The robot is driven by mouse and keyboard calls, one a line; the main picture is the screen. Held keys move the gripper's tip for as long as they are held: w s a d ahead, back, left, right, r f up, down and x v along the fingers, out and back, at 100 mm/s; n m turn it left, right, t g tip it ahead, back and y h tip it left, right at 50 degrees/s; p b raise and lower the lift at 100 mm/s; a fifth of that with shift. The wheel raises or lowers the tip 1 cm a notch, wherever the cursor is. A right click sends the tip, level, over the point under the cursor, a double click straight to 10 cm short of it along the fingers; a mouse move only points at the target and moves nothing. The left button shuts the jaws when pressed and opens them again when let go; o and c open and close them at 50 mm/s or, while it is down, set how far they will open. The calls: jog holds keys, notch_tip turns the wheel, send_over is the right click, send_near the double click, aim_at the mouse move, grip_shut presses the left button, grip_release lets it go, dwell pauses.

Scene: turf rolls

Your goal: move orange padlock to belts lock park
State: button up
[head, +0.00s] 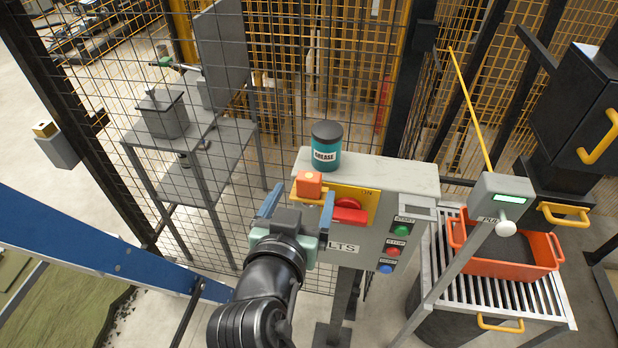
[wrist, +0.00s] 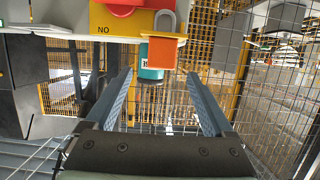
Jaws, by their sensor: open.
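The orange padlock (head: 310,183) is at the left end of the yellow switch plate (head: 360,198) on the grey control box. In the wrist view the padlock (wrist: 166,53) shows its grey shackle against the plate, beside the red switch handle (wrist: 125,8). My gripper (head: 298,206) is open, its blue fingers pointing at the box just short of the padlock. In the wrist view my gripper (wrist: 158,76) has nothing between its fingers, and the padlock lies just beyond their tips. A label on the box ends in "LTS"; its start is hidden by my gripper. I cannot make out a separate lock park.
A teal grease tin (head: 327,146) stands on top of the control box (head: 410,180). Start and stop buttons are on its right side. A mesh fence (head: 225,235) is behind. A grey post with a display (head: 502,195) and an orange crate (head: 500,265) are at right.

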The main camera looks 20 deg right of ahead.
aim_at(307, 184)
jog(key=shift+p+x, duration=1.45)
jog(key=shift+x, duration=1.9)
jog(key=shift+a+f, duration=0.1)
jog(key=shift+f, duration=0.1)
grip_shut()
